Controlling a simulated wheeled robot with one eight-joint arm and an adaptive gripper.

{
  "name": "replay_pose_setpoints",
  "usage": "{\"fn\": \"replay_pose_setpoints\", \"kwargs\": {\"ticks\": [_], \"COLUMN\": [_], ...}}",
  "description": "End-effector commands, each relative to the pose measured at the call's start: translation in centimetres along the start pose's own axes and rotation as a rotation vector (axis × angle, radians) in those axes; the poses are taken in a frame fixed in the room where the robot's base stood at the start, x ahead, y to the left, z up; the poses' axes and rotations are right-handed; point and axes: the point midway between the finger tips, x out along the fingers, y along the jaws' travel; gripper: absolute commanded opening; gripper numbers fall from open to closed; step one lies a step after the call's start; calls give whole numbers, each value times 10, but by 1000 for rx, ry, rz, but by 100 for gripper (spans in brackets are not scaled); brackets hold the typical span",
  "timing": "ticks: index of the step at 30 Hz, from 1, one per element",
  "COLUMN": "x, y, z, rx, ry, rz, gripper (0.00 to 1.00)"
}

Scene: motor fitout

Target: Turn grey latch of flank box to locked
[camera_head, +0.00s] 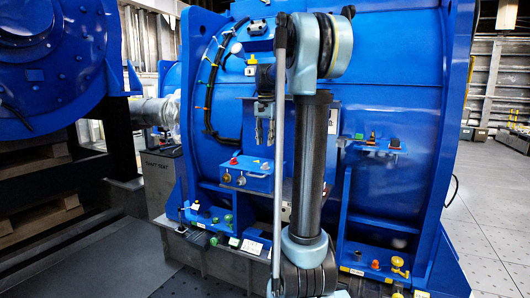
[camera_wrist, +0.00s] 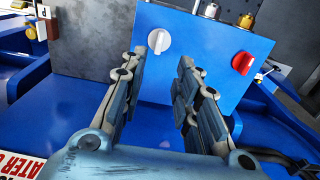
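The flank box (camera_wrist: 205,50) is blue and bears a round grey latch (camera_wrist: 159,41) with a raised bar, upright and slightly tilted in the wrist view. A red latch (camera_wrist: 242,63) sits to its right on the same face. My gripper (camera_wrist: 163,57) is open and empty. The grey latch appears between its fingertips, beyond them, with no contact visible. In the head view, my gripper (camera_head: 265,138) points down above the flank box (camera_head: 256,184). The red latch (camera_head: 233,161) shows at the box's left; the grey latch is too small to make out clearly there.
Brass fittings (camera_wrist: 246,20) stick out from the box's neighbouring face. A black cable (camera_head: 208,100) runs down the blue motor housing at left. A bracket with small coloured fittings (camera_head: 372,141) stands to the right of my arm. A lower shelf holds a yellow valve (camera_head: 398,262).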

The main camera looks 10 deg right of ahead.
Motion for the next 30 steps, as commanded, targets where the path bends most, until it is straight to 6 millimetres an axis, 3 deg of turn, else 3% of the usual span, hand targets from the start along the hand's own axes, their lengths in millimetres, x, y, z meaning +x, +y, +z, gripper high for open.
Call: {"fn": "replay_pose_setpoints", "kwargs": {"ticks": [7,20,26,30], "x": [-22,-23,-11,6], "y": [0,1,21,44], "z": [0,2,30,63], "rx": [0,-4,-54,-120], "ry": [0,1,14,31], "rz": [0,-1,-9,-19], "gripper": [29,29,29,29]}}
